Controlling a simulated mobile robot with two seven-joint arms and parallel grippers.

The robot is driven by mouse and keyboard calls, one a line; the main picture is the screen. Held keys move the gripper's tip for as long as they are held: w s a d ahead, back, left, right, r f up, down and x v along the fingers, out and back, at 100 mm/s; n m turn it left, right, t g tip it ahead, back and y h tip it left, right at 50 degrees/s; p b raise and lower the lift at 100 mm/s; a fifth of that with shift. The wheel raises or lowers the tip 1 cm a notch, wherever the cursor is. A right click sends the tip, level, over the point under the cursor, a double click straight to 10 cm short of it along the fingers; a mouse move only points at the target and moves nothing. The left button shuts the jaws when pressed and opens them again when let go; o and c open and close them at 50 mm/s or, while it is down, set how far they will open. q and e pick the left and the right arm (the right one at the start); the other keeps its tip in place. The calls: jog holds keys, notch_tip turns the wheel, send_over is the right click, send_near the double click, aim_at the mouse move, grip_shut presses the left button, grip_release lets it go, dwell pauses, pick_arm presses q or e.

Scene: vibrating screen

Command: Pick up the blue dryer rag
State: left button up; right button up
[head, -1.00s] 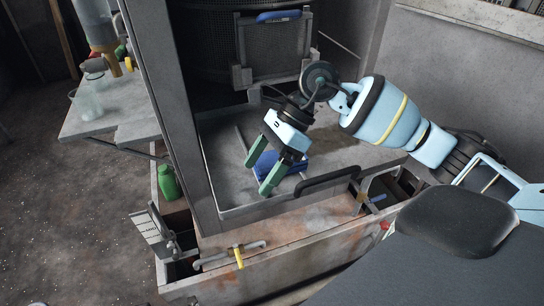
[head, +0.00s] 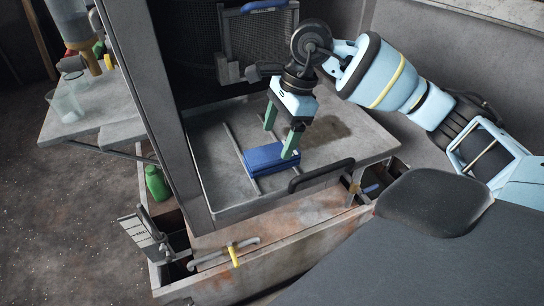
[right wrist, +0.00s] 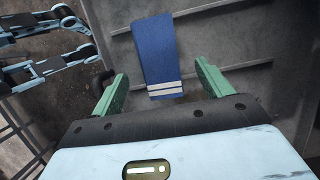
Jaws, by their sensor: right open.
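The blue dryer rag (head: 266,158) lies folded on the grey metal tray (head: 228,189) of the machine, across thin metal rods. In the right wrist view the rag (right wrist: 155,50) is a long blue strip with two white stripes at its near end. My right gripper (head: 280,141) is open, with green fingers pointing down at the rag. One finger overlaps the rag's right end in the head view. In the right wrist view the rag is between the lines of the two spread fingers, with nothing gripped.
A black handle (head: 321,175) is at the tray's front edge, right of the rag. A metal post (head: 165,110) rises left of the tray. A green bottle (head: 157,183) and a side table (head: 83,123) with a clear beaker stand further left.

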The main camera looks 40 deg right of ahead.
aim_at(273, 152)
jog(key=shift+x, duration=2.55)
jog(key=shift+s+d, duration=0.1)
jog(key=c, duration=1.1)
jog(key=shift+o, duration=0.2)
jog(key=shift+r, duration=0.1)
notch_tip(273, 152, up, 10)
